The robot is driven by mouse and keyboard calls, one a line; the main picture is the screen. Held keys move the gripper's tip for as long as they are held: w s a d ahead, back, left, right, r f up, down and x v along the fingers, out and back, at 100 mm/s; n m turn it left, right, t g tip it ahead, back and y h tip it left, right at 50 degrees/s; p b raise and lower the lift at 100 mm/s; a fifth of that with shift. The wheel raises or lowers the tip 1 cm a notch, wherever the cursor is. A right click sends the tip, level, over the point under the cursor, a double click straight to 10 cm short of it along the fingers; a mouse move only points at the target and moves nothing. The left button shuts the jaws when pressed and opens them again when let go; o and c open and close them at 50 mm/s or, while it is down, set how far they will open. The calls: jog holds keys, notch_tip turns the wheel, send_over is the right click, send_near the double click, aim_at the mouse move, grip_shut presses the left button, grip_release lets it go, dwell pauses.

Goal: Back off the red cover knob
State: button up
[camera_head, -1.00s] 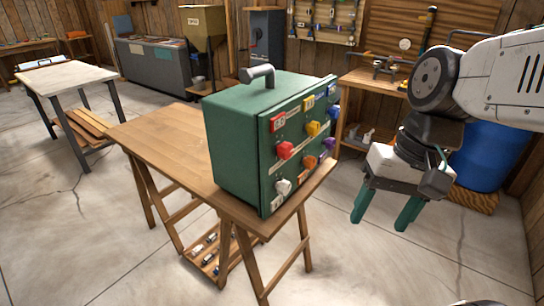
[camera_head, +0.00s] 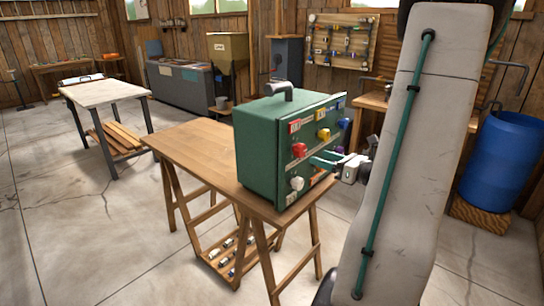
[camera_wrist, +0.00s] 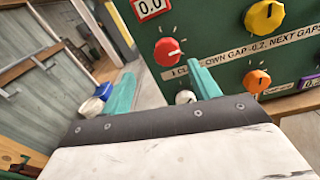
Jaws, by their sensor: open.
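The green box (camera_head: 262,150) with a top handle stands on a wooden trestle table (camera_head: 200,150). The red knob (camera_head: 299,150) is on its front panel. In the wrist view the red knob (camera_wrist: 168,50) has a white pointer line and a display reading 0.0 (camera_wrist: 151,7) above it. My gripper (camera_head: 325,161) is just in front of the panel, to the right of the red knob in the head view. In the wrist view its teal fingers (camera_wrist: 163,88) are spread and empty, with the red knob beyond and above the gap, apart from them.
Near the red knob are a yellow knob (camera_wrist: 264,17), an orange knob (camera_wrist: 257,82) and a white knob (camera_wrist: 186,97), the last partly behind the right finger. A blue barrel (camera_head: 500,160) stands at the right. Open concrete floor lies left of the trestle table.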

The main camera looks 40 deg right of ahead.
aim_at(303, 151)
jog(key=shift+m+h, duration=0.4)
jog(key=shift+m, duration=0.1)
jog(key=w, duration=0.7)
jog(key=shift+w+f, duration=0.2)
jog(key=shift+f, duration=0.05)
jog(key=shift+c, duration=0.3)
jog(key=c, duration=0.9)
